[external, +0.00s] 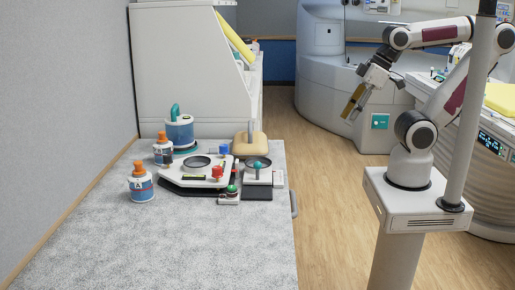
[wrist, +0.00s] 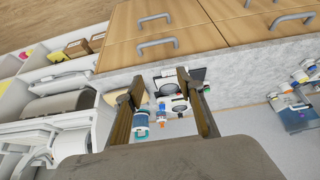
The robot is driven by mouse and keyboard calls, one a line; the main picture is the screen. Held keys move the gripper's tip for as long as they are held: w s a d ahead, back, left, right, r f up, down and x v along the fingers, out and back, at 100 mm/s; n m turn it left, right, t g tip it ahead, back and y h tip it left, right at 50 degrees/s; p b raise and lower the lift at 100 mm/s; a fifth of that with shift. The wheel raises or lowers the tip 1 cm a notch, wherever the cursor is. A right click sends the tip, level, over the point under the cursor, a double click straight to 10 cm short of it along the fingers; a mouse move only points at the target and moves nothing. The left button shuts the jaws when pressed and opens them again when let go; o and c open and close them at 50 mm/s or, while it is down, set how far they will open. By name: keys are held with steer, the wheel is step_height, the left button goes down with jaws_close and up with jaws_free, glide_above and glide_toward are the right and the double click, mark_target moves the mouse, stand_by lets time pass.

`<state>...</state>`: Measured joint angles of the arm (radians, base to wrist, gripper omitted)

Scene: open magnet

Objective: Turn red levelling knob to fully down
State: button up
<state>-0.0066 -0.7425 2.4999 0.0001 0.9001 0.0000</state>
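A red knob (external: 217,172) sits on the front right of a low white levelling device (external: 184,178) with a dark round ring, on the grey speckled counter. A blue knob (external: 224,150) is at the device's back right. My gripper (external: 352,104) is raised in the air to the right of the counter, well apart from the device. In the wrist view my gripper (wrist: 158,80) shows two fingers spread wide with nothing held. The white device (wrist: 170,88) appears small and far off between them. The red knob's turn position is too small to tell.
A small unit with a green dome (external: 231,189) stands close to the red knob, beside a dark-based balance-like device (external: 257,176). Orange-capped bottles (external: 141,184) and a teal-handled container (external: 180,132) stand left and behind. The counter's front is clear.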

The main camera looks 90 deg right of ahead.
steer(key=f, duration=0.1)
steer(key=n+g+y, duration=0.1)
steer(key=n, duration=0.3)
glide_toward(218, 167)
steer(key=f, duration=0.1)
steer(key=shift+w+a, duration=0.1)
steer(key=shift+w, duration=0.3)
steer(key=shift+f, duration=0.2)
steer(key=shift+x, duration=3.75)
jaws_close()
